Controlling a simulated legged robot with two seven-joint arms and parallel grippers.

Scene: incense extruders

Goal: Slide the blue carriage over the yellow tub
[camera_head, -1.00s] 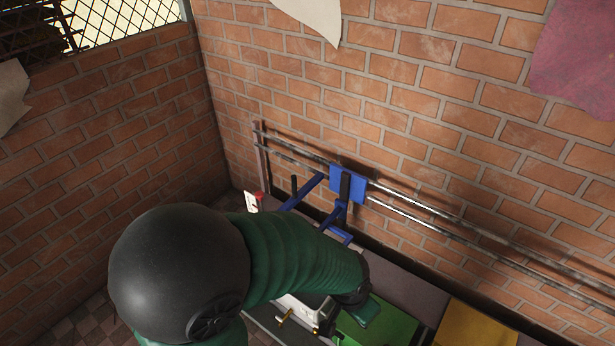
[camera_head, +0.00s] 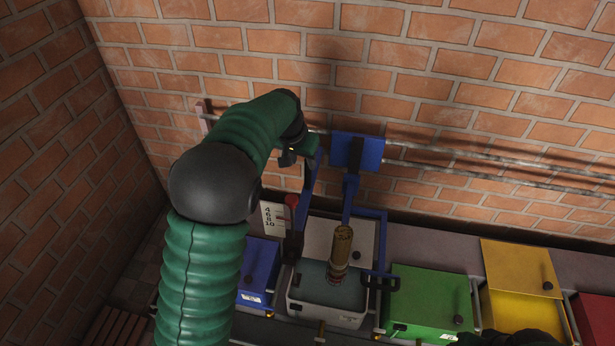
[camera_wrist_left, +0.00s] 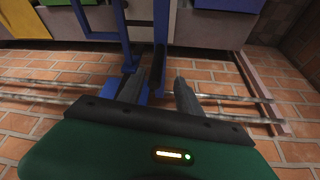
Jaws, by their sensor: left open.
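The blue carriage (camera_head: 357,152) hangs on two metal rails along the brick wall, above a grey tub. Its blue frame reaches down and forward around a brown cylinder. The yellow tub (camera_head: 518,288), with a dark knob on its lid, stands well to the right, beyond the green tub. My left gripper (camera_head: 309,160) is at the left side of the carriage, open. In the left wrist view its two dark fingers (camera_wrist_left: 158,92) stand on either side of an upright blue bar (camera_wrist_left: 158,68); contact cannot be told.
The rails (camera_head: 480,165) run on to the right past the yellow tub. A green tub (camera_head: 430,297) stands between the grey tub (camera_head: 328,313) and the yellow one. A blue tub (camera_head: 258,270) is at left, a red tub (camera_head: 594,318) at far right.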

